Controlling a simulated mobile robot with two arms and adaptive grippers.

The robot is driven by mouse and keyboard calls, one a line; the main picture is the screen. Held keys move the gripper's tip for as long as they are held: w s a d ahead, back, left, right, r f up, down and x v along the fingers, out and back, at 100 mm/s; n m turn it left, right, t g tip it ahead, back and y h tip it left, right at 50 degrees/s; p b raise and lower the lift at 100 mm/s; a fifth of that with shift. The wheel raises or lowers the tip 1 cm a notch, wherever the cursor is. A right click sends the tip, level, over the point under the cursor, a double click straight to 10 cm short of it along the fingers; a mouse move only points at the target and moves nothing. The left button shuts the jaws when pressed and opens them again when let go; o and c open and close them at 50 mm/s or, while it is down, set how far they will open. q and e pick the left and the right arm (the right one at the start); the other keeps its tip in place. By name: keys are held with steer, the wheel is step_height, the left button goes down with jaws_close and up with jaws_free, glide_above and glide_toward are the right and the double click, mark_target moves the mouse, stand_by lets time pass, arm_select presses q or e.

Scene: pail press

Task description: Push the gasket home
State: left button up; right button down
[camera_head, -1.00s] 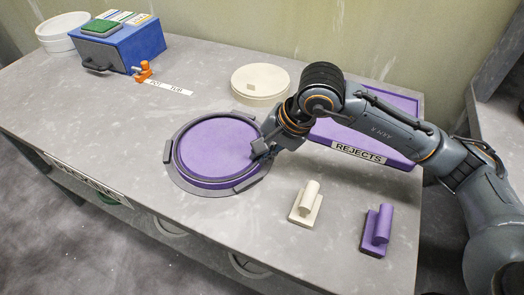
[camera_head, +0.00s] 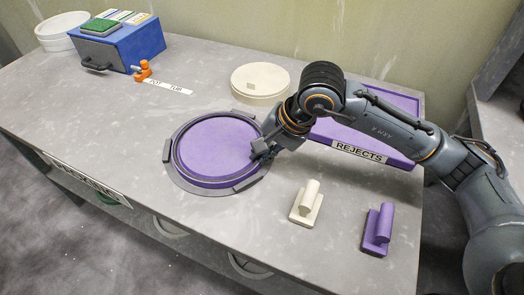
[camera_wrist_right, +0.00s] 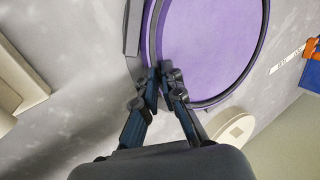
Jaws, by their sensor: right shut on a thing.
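A purple disc (camera_head: 215,145), like a pail lid, lies flat in a round grey holder with raised blocks at its rim. A thin dark gasket (camera_wrist_right: 264,40) runs around the disc's edge. My right gripper (camera_wrist_right: 163,72) is at the disc's right edge in the head view, shut on the gasket. In the wrist view its fingertips meet at the dark line between the disc and an outer purple band. The fingers hide that stretch, so I cannot tell how deep the gasket sits there. My left gripper is in neither view.
A purple tray marked REJECTS (camera_head: 360,151) lies under my right arm. A cream lid (camera_head: 260,82) is behind the holder. A cream handled block (camera_head: 306,203) and a purple one (camera_head: 378,230) stand front right. A blue box (camera_head: 122,45) stands back left.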

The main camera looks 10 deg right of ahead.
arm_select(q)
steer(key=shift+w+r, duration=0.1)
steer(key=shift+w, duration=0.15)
arm_select(e)
steer(key=c, duration=1.4)
jaws_free()
steer(key=shift+r, duration=0.1)
steer(key=shift+r+p, duration=0.35)
steer(key=shift+r, duration=0.3)
steer(key=shift+r+p, duration=0.55)
steer(key=shift+r, duration=0.75)
steer(key=shift+r+p, duration=0.35)
steer(key=shift+r, duration=0.5)
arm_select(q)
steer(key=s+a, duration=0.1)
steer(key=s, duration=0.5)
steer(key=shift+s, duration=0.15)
arm_select(e)
steer(key=shift+r, duration=0.6)
